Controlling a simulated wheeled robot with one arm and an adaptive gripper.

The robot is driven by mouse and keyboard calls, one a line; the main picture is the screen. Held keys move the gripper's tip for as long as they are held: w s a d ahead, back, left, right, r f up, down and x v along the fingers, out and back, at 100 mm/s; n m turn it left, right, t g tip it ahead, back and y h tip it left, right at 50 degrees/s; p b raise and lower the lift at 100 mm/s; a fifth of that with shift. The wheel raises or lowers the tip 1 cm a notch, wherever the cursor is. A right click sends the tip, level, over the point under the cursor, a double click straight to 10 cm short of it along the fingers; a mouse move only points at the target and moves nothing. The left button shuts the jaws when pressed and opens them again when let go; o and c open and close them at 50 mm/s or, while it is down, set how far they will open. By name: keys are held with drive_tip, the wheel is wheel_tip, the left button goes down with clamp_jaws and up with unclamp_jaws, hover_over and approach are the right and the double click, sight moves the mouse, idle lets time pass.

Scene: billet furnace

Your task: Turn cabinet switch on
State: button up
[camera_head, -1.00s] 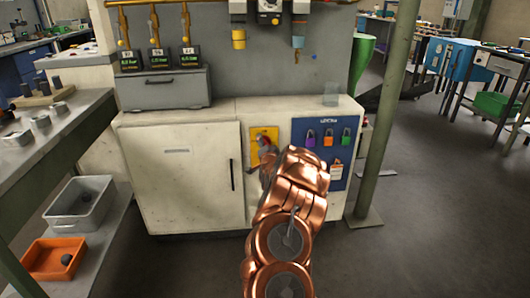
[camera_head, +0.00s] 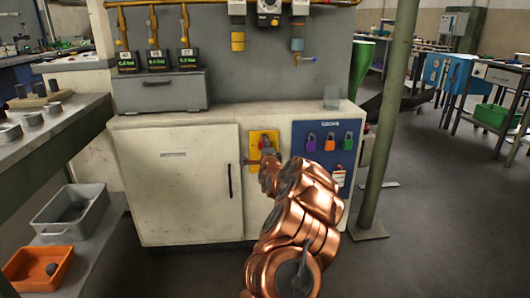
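The cabinet (camera_head: 180,190) is off-white, with a door and a black vertical handle on its front. To the right of the door is a yellow switch plate (camera_head: 257,138) with a red switch knob (camera_head: 264,142). My gripper (camera_head: 267,160) is at the end of my copper-coloured arm, at the lower part of the plate, just below the red knob. The fingers are small and partly hidden by my arm, so I cannot tell whether they touch the knob or are open or shut. The knob's exact angle is unclear.
A blue lockout board (camera_head: 327,128) with purple, orange and green padlocks is just right of the switch. A green post (camera_head: 390,110) stands at the right. A shelf bench (camera_head: 75,115) with a grey bin (camera_head: 95,215) and an orange bin (camera_head: 20,268) is at left.

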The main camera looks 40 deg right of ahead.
idle(0.4)
drive_tip(key=o, duration=1.1)
drive_tip(key=shift+o, duration=0.2)
drive_tip(key=shift+s, duration=0.1)
drive_tip(key=v, duration=1.1)
drive_tip(key=shift+s+a, duration=0.25)
drive_tip(key=shift+a, duration=0.1)
